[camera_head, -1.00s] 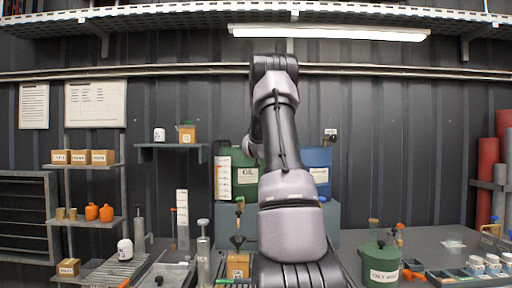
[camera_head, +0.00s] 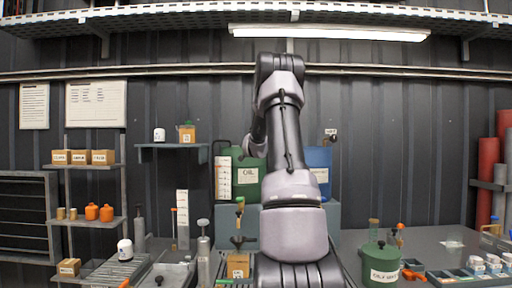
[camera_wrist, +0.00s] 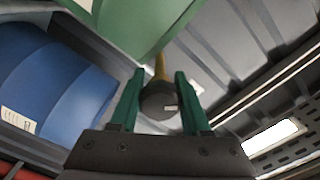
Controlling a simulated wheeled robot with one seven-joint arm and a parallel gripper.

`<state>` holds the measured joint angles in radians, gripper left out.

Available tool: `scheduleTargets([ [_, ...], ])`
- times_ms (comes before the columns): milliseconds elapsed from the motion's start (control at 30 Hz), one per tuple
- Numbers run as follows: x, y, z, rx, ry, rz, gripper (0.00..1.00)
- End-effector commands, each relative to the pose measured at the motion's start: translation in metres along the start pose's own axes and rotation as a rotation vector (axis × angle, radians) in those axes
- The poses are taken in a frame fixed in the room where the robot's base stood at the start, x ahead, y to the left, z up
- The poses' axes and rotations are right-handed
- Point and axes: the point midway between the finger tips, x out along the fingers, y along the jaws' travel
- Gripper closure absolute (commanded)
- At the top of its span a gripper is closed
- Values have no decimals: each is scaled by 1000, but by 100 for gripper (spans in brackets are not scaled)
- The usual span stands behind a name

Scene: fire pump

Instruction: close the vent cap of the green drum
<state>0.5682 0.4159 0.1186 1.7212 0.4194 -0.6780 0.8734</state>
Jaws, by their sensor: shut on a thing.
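The green drum (camera_head: 248,190) with an OIL label stands on a grey stand behind my arm. Its right part is hidden by my arm. In the wrist view its green wall (camera_wrist: 135,20) fills the top. A dark round cap (camera_wrist: 158,101) on a yellow stem, with a small pale label, sits between the green fingers of my gripper (camera_wrist: 156,108). My gripper is shut on this cap. In the head view my gripper and this cap are hidden behind my arm.
A blue drum (camera_head: 319,160) stands right of the green drum and shows at left in the wrist view (camera_wrist: 45,80). A green bucket (camera_head: 380,265) and small jars (camera_head: 493,264) are on the right bench. A ribbed wall and ceiling light are beyond.

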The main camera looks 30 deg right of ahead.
Motion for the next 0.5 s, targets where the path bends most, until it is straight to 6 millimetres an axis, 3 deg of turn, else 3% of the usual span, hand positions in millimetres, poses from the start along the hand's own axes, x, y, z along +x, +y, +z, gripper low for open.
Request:
scheduleTargets([
  [500,0,1,-1,479,1,2,100],
])
